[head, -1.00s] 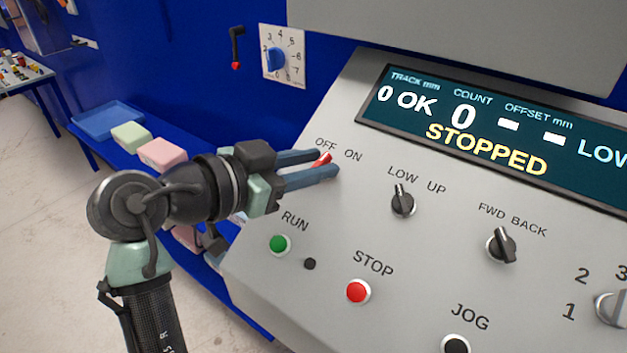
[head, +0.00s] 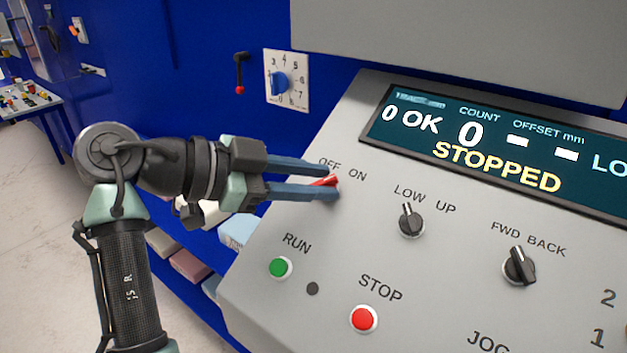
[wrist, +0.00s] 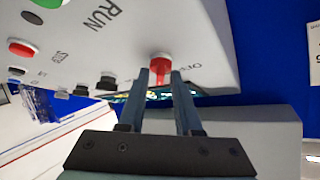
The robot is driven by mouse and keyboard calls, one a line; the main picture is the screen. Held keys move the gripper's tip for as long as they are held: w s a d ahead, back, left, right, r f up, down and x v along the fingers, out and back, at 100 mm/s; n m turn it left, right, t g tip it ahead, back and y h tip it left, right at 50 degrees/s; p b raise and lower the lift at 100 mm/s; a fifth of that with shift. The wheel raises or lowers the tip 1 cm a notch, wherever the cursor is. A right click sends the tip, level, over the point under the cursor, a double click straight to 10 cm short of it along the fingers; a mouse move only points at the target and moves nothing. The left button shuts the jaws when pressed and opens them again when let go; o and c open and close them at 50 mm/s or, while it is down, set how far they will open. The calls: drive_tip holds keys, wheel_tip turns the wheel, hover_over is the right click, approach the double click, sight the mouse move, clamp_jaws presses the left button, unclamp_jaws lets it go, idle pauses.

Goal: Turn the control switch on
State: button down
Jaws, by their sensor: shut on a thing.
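The red control switch (head: 324,182) sits on the grey sloped panel (head: 300,222), just below the OFF and ON labels. My gripper (head: 333,179) reaches in from the left with its two blue-grey fingers on either side of the switch handle. It is shut on the handle. In the wrist view the red switch (wrist: 160,65) shows between the fingertips (wrist: 160,76). The fingers partly hide the switch, and I cannot tell its exact setting.
The display (head: 500,150) reads STOPPED. The green RUN button (head: 280,267), the red STOP button (head: 364,318), the LOW/UP knob (head: 411,222) and the FWD/BACK knob (head: 519,267) are nearby on the panel. A blue-knobbed dial (head: 285,80) is on the blue wall behind.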

drive_tip(key=shift+f, duration=0.1)
drive_tip(key=c, duration=0.9)
unclamp_jaws()
drive_tip(key=shift+a, duration=0.1)
drive_tip(key=v, duration=1.3)
drive_tip(key=shift+b, duration=0.4)
